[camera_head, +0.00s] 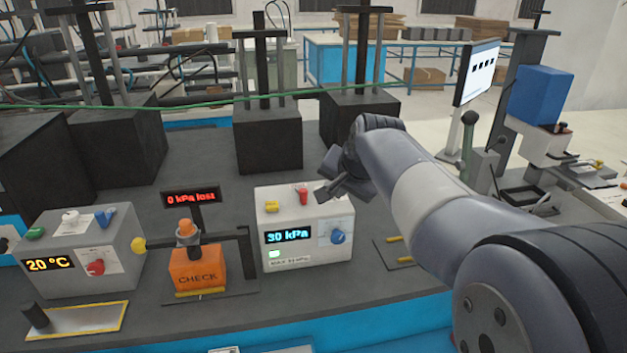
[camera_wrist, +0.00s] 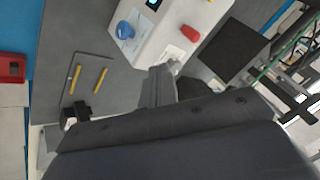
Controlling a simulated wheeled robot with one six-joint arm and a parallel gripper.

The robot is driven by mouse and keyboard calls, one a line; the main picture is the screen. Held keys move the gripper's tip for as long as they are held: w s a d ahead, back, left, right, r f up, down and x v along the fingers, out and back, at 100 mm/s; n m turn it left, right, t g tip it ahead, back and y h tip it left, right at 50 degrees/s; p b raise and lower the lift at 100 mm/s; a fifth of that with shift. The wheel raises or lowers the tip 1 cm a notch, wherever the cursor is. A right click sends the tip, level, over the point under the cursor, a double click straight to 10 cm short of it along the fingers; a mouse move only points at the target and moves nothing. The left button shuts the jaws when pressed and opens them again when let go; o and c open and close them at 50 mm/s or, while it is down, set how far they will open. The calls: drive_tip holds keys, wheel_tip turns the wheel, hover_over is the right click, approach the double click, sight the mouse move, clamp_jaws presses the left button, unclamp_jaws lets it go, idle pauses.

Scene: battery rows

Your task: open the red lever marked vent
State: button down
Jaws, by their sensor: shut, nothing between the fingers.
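The red lever (camera_head: 303,196) stands on the top of a white box (camera_head: 330,215) whose display reads 30 kPa. It also shows in the wrist view (camera_wrist: 190,33), apart from my fingers. I cannot read the word vent beside it. My gripper (camera_head: 326,188) is shut and empty, just right of the red lever in the head view and close above the box top. In the wrist view my fingers (camera_wrist: 160,76) reach over the box's edge near the lever. My wrist hides part of the scene behind it.
The box also carries a yellow lever (camera_head: 271,207), a blue knob (camera_head: 338,237) and a lit green button (camera_head: 274,254). A grey 20 °C box (camera_head: 60,235) stands farther left.

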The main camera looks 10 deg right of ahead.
sight(302, 190)
drive_tip(key=shift+w+r, duration=0.1)
drive_tip(key=shift+r, duration=0.05)
drive_tip(key=x, duration=1)
drive_tip(key=shift+p, duration=0.4)
drive_tip(key=shift+w+a+r+p, duration=0.1)
drive_tip(key=shift+w+a+p, duration=0.5)
drive_tip(key=shift+w+a, duration=0.85)
drive_tip(key=shift+d, duration=0.1)
